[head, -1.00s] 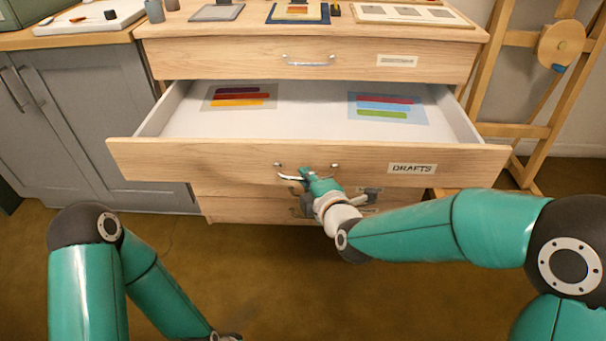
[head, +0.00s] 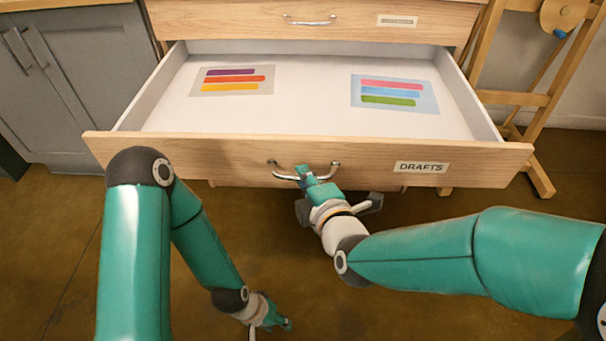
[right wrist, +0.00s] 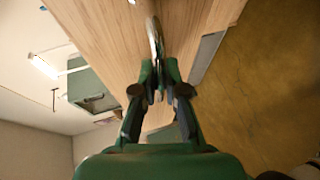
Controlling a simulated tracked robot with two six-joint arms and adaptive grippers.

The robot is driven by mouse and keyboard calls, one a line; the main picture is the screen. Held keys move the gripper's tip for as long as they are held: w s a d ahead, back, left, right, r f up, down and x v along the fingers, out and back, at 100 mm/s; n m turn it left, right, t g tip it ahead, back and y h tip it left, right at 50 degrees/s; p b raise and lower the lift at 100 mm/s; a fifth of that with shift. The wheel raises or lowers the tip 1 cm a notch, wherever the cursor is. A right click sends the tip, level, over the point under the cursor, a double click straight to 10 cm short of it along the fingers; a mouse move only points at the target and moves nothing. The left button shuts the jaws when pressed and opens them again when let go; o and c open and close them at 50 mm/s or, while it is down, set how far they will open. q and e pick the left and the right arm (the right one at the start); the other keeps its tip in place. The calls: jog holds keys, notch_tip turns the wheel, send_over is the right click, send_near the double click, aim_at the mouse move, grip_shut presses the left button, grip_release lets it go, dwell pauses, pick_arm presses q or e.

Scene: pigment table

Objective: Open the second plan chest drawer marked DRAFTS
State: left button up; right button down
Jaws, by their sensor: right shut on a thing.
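The drawer marked DRAFTS (head: 230,160) is pulled well out of the plan chest, with its white inside showing. Its label (head: 421,167) is on the right of the front. My right gripper (head: 303,174) is shut on the drawer's metal handle (head: 330,170). In the right wrist view the fingers (right wrist: 160,80) close around the handle bar (right wrist: 154,38). My left gripper (head: 280,322) hangs low in front of the chest, apart from the drawer; its fingers are too small to tell open or shut.
Two sheets with coloured stripes, one grey (head: 232,81) and one blue (head: 394,93), lie flat in the drawer. The closed drawer above (head: 240,20) has its own handle. A grey cabinet (head: 75,75) stands at left, a wooden easel (head: 510,97) at right. Bare floor lies in front.

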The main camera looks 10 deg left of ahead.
jog(key=c, duration=1.3)
grip_release()
jog(key=shift+d+f, duration=0.1)
jog(key=shift+f, duration=0.2)
jog(key=shift+o, duration=0.5)
jog(key=shift+r, duration=0.15)
jog(key=v, duration=0.7)
jog(key=shift+s, duration=0.2)
jog(key=shift+d, duration=0.15)
